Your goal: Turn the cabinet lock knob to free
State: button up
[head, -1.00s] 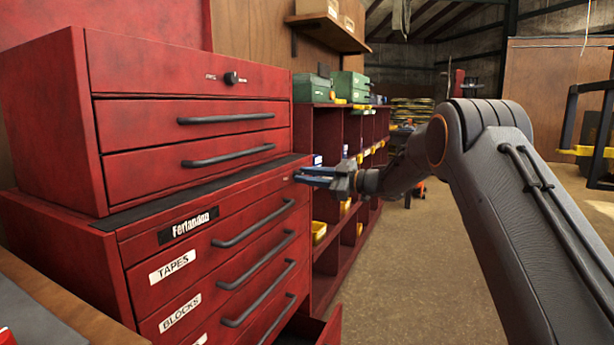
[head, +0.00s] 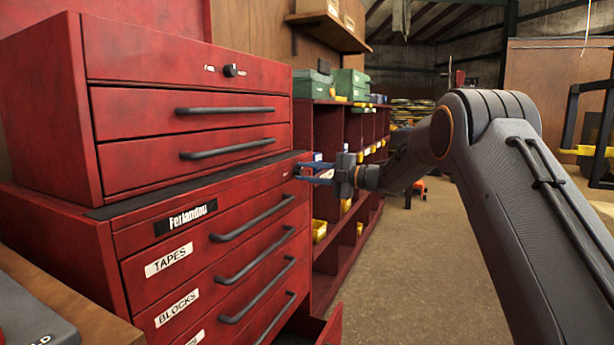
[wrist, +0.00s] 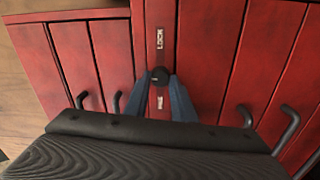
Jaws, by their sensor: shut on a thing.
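The lower red cabinet (head: 132,238) has a lock knob near the right end of its top strip, hidden by my gripper (head: 299,170) in the head view. The wrist view shows the round black knob (wrist: 159,76) between the two blue fingers of my gripper (wrist: 160,78). The fingers are shut on it from both sides. A LOCK label (wrist: 159,38) is on one side of the knob and a second label (wrist: 160,102), too small to read surely, is on the opposite side. The knob's pointer direction is not clear.
A smaller red chest (head: 188,72) with its own black knob (head: 231,71) stands on the cabinet. Drawer handles (head: 252,219) stick out below my gripper. A red shelf unit (head: 328,140) is behind it. The floor (head: 415,270) in front is clear.

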jog(key=shift+n+b, duration=0.3)
jog(key=shift+n, duration=0.4)
jog(key=o, duration=1.1)
jog(key=shift+c, duration=0.2)
jog(key=shift+d, duration=0.1)
jog(key=p+v, duration=0.1)
jog(key=v, duration=0.6)
jog(key=shift+s+d, duration=0.15)
jog(key=shift+d, duration=0.1)
